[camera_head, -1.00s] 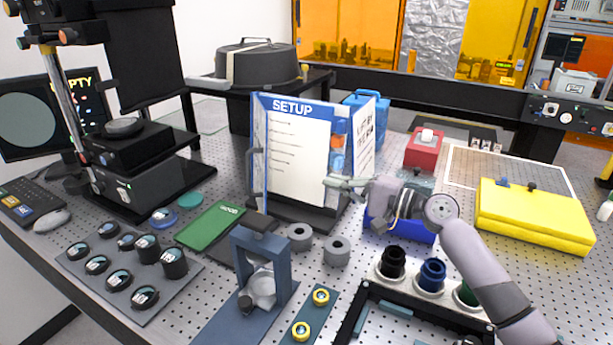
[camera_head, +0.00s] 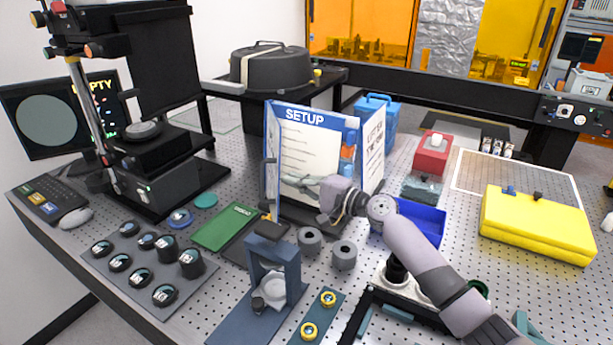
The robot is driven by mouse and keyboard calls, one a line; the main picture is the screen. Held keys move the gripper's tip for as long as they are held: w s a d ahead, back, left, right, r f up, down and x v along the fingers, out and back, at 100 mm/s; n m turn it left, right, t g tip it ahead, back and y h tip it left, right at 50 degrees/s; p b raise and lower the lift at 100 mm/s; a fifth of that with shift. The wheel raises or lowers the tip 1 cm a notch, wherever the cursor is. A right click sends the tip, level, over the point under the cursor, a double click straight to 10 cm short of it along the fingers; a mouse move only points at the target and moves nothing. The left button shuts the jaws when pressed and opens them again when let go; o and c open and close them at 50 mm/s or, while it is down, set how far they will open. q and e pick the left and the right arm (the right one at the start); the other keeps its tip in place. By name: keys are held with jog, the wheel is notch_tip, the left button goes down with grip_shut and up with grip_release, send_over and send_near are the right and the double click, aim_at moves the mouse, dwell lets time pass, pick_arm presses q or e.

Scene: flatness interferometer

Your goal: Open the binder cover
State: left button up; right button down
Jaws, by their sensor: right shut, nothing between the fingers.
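The white-and-blue binder (camera_head: 305,145), headed SETUP, stands upright on the optical table on a dark stand. Its front page faces me, and a lettered panel (camera_head: 374,150) angles back at its right side. A narrow blue-edged strip shows at its left edge. My right gripper (camera_head: 287,181) is shut and empty, its fingertips pointing left in front of the lower part of the page. I cannot tell whether they touch it. The gripper and wrist hide the page's lower right part. My left gripper is not in view.
A blue bin (camera_head: 425,222) sits right of the binder, behind my right arm. Two grey cylinders (camera_head: 310,240) and a blue-grey fixture (camera_head: 272,268) stand in front. A yellow case (camera_head: 538,225) lies at right, a green booklet (camera_head: 226,224) at left.

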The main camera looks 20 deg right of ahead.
jog(key=p, duration=0.2)
send_over(274, 202)
jog(key=shift+d+r, duration=0.2)
jog(key=shift+r, duration=0.15)
jog(key=shift+a+f, duration=0.1)
jog(key=shift+a, duration=0.25)
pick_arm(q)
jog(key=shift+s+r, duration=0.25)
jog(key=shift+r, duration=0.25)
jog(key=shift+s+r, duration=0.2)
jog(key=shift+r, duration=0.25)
pick_arm(e)
jog(key=shift+d, duration=0.15)
